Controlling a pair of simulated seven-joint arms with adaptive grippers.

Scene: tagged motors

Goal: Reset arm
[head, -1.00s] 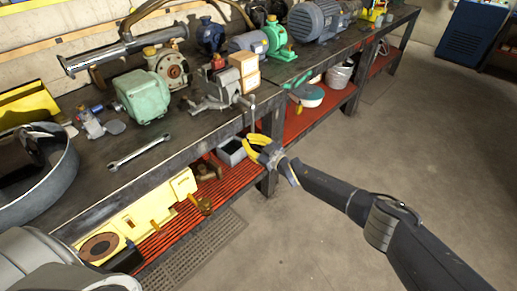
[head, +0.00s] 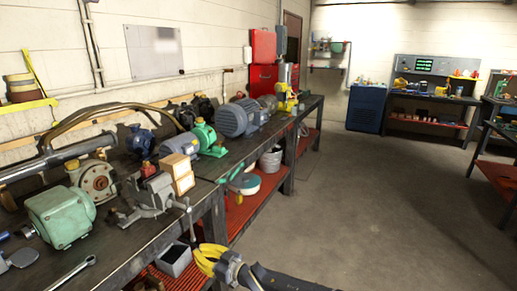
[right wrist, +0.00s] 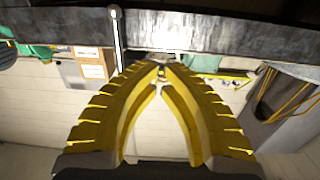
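My right gripper (head: 198,254) has yellow fingers and is in the head view's lower middle, at the front edge of the workbench (head: 118,243). In the right wrist view its fingertips (right wrist: 162,72) meet, with only an arched gap behind them and nothing held. A thin metal rod (right wrist: 117,40) passes just left of the tips there. In the head view the vise (head: 150,197) with its hanging handle is just above the gripper. A light green motor (head: 60,216), a blue motor (head: 180,146) and a large grey-blue motor (head: 234,119) stand on the bench. My left gripper is out of view.
Cardboard boxes (head: 179,168) sit by the vise. A grey bin (head: 172,262) and a bucket (head: 271,160) are on the lower red shelf. A wrench (head: 72,274) lies near the bench's front edge. Open floor (head: 380,215) spreads to the right.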

